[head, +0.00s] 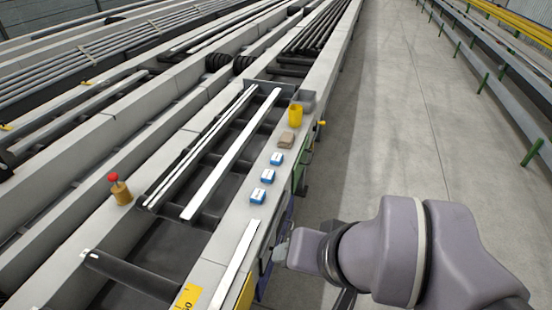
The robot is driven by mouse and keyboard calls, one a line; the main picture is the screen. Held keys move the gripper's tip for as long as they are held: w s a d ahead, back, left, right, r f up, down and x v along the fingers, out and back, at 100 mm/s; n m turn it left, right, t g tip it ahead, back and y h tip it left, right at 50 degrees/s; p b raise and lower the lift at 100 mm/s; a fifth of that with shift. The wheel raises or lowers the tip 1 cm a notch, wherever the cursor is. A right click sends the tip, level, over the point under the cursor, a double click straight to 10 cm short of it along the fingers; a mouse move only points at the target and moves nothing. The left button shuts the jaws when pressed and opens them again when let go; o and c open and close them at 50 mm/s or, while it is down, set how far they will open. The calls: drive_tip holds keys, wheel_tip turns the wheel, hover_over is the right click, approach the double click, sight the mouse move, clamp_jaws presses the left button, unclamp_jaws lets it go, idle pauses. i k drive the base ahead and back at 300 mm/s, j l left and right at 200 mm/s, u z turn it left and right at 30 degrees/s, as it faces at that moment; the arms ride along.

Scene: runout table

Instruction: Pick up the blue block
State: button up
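Three small blue blocks with pale tops lie in a row on the grey ledge of the runout table. The nearest blue block (258,197) is lowest in the picture, the middle blue block (268,177) is just beyond it, and the far blue block (277,159) is farthest. They stand apart from each other. My arm reaches in from the lower right. A small grey part at its end, likely my gripper (281,251), shows beside the table's edge, below and right of the blocks and apart from them. Its fingers cannot be made out.
Beyond the blocks on the ledge are a brown block (286,140), a yellow cup (295,115) and a grey bin (304,100). A white strip (238,254) lies nearer. A red-topped knob (119,188) stands left. Pale bars (233,157) span the bed. Open floor (400,130) lies right.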

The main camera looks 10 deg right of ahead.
sight(258, 196)
drive_tip(key=i+l+u, duration=0.35)
drive_tip(key=i+l, duration=0.9)
drive_tip(key=l, duration=0.1)
